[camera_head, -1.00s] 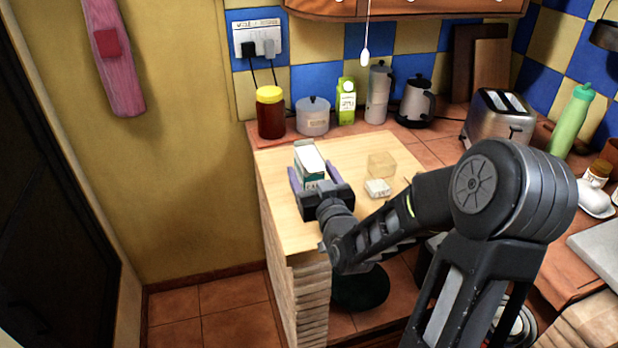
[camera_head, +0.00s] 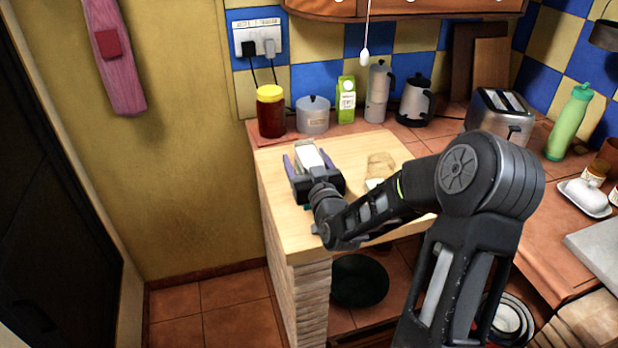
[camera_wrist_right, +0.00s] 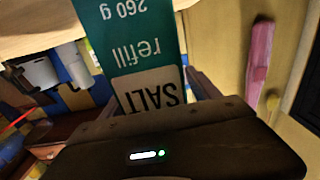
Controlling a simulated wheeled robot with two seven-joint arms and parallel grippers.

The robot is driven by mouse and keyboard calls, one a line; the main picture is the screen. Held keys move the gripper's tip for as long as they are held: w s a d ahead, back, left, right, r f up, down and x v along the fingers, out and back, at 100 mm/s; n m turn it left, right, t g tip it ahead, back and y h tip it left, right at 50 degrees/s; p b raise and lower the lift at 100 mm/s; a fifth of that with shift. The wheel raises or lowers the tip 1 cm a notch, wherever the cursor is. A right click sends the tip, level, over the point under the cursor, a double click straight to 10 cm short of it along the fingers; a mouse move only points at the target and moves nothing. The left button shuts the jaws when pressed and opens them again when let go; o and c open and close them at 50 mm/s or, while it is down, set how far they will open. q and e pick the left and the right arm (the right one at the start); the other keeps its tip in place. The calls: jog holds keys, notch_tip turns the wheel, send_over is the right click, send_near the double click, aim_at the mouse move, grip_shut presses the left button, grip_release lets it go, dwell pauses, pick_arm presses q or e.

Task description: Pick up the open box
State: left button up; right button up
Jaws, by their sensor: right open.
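The open box (camera_head: 308,154) is a salt refill carton with a white top, standing on the wooden board. In the right wrist view its teal face with upside-down SALT lettering (camera_wrist_right: 135,50) fills the upper middle, close to the gripper. My right gripper (camera_head: 309,162) is open, with one purple finger at each side of the box. The gripper body hides the lower part of the box, so I cannot tell whether the fingers touch it. My left gripper is not in view.
A clear container (camera_head: 381,162) stands on the board (camera_head: 285,225), right of the box. A red-brown jar with a yellow lid (camera_head: 271,115), a grey pot (camera_head: 313,116) and a green-white carton (camera_head: 346,100) stand behind. A toaster (camera_head: 500,115) is farther right.

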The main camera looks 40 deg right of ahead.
grip_shut()
dwell(0.8)
